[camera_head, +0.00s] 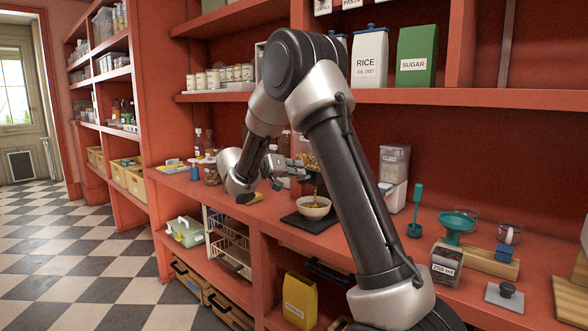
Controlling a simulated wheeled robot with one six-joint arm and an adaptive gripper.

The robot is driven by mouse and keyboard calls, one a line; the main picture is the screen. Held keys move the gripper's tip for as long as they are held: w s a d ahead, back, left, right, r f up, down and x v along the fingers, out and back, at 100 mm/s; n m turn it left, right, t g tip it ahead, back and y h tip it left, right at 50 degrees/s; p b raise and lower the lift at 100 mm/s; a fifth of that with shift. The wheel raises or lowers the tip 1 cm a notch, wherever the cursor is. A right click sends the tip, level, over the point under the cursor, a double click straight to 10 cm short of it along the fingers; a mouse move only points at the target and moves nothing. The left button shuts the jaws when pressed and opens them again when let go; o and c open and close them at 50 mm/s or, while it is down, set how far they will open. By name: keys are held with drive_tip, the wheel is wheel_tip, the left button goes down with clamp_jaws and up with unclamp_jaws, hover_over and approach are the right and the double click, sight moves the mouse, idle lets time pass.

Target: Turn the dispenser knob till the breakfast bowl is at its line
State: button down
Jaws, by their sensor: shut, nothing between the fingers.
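The breakfast bowl (315,211), white with brownish contents, stands on a dark flat pad (309,224) on the red counter. A thin brownish stream (316,191) seems to run down into it from above. The dispenser (306,160), with brown contents showing, stands behind the bowl and is partly hidden by my arm. My gripper (289,168) reaches in from the left at the dispenser, above and left of the bowl. It is small and dark here, shut with nothing held. The knob and any contact with it cannot be made out. The bowl's line is too small to see.
A clear container (394,163) stands right of my arm. Bottles and jars (210,170) crowd the counter's left. A shelf (430,97) runs above.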

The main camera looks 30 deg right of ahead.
drive_tip(key=shift+s+d, duration=0.1)
drive_tip(key=shift+s, duration=0.15)
